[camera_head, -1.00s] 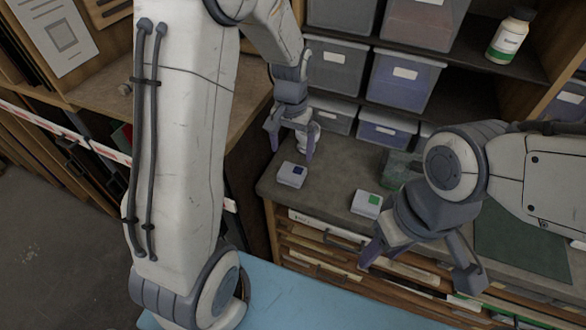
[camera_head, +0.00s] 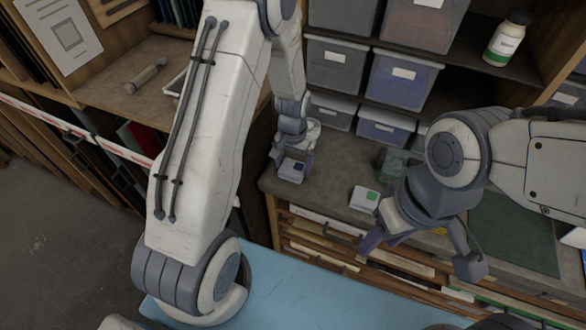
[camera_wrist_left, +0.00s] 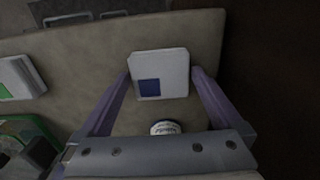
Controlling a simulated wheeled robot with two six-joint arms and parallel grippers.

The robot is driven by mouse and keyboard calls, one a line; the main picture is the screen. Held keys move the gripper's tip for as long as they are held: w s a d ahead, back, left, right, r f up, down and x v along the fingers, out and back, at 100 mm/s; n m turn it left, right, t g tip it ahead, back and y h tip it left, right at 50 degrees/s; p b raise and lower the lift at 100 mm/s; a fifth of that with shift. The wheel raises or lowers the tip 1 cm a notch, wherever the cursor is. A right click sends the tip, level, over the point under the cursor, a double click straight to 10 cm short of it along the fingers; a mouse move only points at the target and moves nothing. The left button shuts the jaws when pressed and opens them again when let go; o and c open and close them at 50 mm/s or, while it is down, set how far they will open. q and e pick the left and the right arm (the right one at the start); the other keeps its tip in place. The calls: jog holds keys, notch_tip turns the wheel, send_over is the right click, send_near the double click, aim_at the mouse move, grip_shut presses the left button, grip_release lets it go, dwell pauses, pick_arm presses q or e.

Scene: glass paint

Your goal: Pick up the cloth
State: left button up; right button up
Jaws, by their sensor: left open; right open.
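A pale square piece with a blue patch (camera_head: 290,171) lies on the grey bench near its left end. It may be the folded cloth; I cannot tell for sure. In the left wrist view the piece (camera_wrist_left: 172,72) lies between the two fingers of my left gripper (camera_wrist_left: 161,76), which is open. In the head view my left gripper (camera_head: 291,163) is low over that piece, one finger at each side. A similar pale piece with a green patch (camera_head: 364,198) lies to the right. My right gripper (camera_head: 420,253) is open and empty, in front of the bench.
A white-lidded container (camera_wrist_left: 165,128) stands close to my left gripper in the wrist view. Grey bins (camera_head: 335,65) fill the shelves behind. A dark green mat (camera_head: 515,232) lies at the bench's right. A light blue surface (camera_head: 280,290) is in front.

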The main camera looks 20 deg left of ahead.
aim_at(293, 167)
pick_arm(q)
jog(key=c, duration=1.1)
jog(key=shift+r, duration=0.15)
notch_tip(293, 167, up, 4)
jog(key=shift+w+f+b, duration=0.1)
jog(key=shift+b, duration=1)
jog(key=shift+s+d+r+b, duration=0.5)
jog(key=shift+d+r, duration=0.65)
jog(key=shift+d, duration=0.75)
jog(key=shift+s+d+r+b, duration=0.35)
jog(key=shift+d+r+b, duration=0.3)
jog(key=shift+d+r, duration=0.95)
jog(key=shift+s+d+r+b, duration=0.4)
jog(key=shift+d+r+b, duration=0.25)
jog(key=shift+d, duration=1.6)
